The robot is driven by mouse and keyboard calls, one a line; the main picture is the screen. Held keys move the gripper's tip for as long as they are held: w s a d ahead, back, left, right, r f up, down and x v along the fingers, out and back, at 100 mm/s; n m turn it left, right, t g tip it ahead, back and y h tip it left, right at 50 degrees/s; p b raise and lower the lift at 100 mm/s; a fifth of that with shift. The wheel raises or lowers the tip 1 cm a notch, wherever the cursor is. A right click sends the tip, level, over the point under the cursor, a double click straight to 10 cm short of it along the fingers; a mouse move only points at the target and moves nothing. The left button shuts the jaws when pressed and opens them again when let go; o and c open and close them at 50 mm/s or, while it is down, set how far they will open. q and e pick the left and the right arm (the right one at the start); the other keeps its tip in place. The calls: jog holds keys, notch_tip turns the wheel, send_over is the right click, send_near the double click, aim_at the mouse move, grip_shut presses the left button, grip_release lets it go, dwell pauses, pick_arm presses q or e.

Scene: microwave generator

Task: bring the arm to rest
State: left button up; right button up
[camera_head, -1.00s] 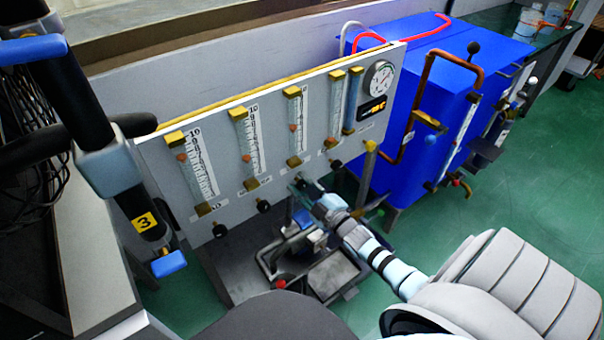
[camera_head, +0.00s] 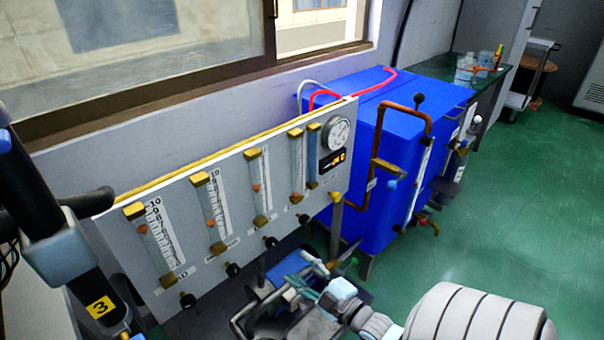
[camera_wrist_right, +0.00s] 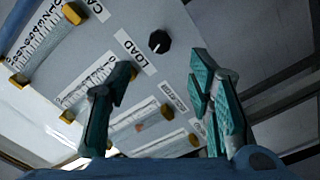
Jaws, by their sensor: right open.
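My right gripper (camera_head: 318,276) is in front of and below the lower edge of the grey flowmeter panel (camera_head: 120,230) in the head view. In the right wrist view its two teal fingers (camera_wrist_right: 160,68) are spread apart with nothing held between them. A black knob (camera_wrist_right: 159,41) on the panel, beside the word LOAD, shows beyond the gap between the fingers and looks clear of them. My left arm (camera_head: 75,265) stands at the left edge of the head view; its gripper does not show.
The panel has several gauge tubes, a row of black knobs and a round dial (camera_head: 339,132). A blue cabinet (camera_head: 390,110) with copper pipes stands right of it. A metal frame (camera_head: 245,318) lies below my right gripper. Green floor (camera_head: 510,210) is open at the right.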

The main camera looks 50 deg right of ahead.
dwell(0.6)
jog(key=s+d+f+m+g+h, duration=0.1)
jog(key=s+f+m+g, duration=0.25)
jog(key=s+f, duration=0.4)
jog(key=s+f+m+g, duration=0.2)
jog(key=s+f+g, duration=0.25)
jog(key=f, duration=0.65)
jog(key=s+d+f+m+g+h, duration=0.15)
jog(key=s+f+g, duration=0.25)
jog(key=s+f, duration=0.4)
jog(key=s+a+f+m+g+y, duration=0.25)
jog(key=s+a+f+g, duration=0.25)
jog(key=s+a+f, duration=0.6)
notch_tip(320, 180, up, 16)
jog(key=s+a+p, duration=0.1)
jog(key=p, duration=1.4)
jog(key=shift+a+r, duration=0.25)
jog(key=shift+a, duration=0.05)
jog(key=shift+s+m, duration=0.1)
jog(key=shift+m, duration=0.15)
